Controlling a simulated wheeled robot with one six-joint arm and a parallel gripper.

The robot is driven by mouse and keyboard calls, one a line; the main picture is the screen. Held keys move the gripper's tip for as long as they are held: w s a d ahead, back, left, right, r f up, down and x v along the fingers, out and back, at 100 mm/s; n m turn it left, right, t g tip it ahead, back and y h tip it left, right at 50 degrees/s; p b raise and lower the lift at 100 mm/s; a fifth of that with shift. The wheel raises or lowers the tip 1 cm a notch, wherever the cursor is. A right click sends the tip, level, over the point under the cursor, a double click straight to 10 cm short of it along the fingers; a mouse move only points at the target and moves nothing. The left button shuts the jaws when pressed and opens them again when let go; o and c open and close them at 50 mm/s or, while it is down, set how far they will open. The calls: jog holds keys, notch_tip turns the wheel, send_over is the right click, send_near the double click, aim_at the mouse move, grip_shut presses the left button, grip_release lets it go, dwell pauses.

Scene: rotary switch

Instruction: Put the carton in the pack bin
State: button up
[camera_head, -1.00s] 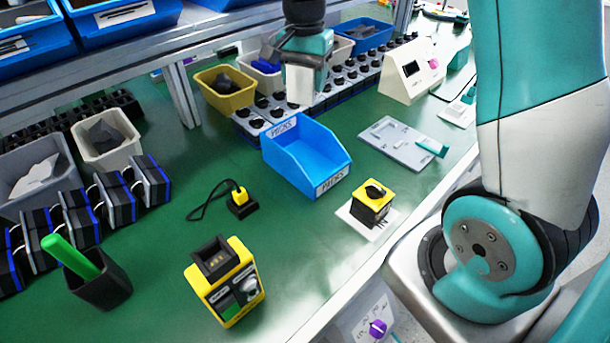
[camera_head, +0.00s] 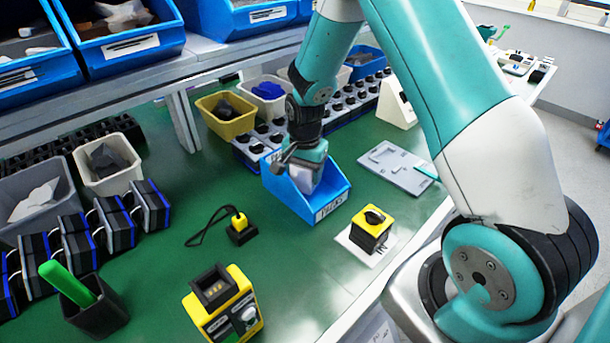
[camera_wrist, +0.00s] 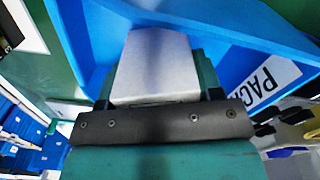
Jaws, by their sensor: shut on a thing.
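The blue pack bin (camera_head: 335,203) stands on the green bench in the middle of the head view, with a "PACK" label on its front. My gripper (camera_head: 306,178) is over and partly inside the bin's opening, pointing down. It is shut on the carton, a pale white-grey box. The carton shows in the wrist view (camera_wrist: 156,65) between the fingers, with the bin's blue wall (camera_wrist: 250,30) around and behind it. In the head view my gripper and the bin's side hide much of the carton. I cannot tell whether the carton touches the bin floor.
A yellow-and-black rotary switch (camera_head: 371,228) stands in front of the bin. A grey plate (camera_head: 398,167) lies to its right. A yellow bin (camera_head: 226,114) and a row of black knobs (camera_head: 262,140) are behind.

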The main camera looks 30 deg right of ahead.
jog(key=shift+f, duration=0.75)
jog(key=shift+f, duration=0.1)
jog(key=o, duration=1)
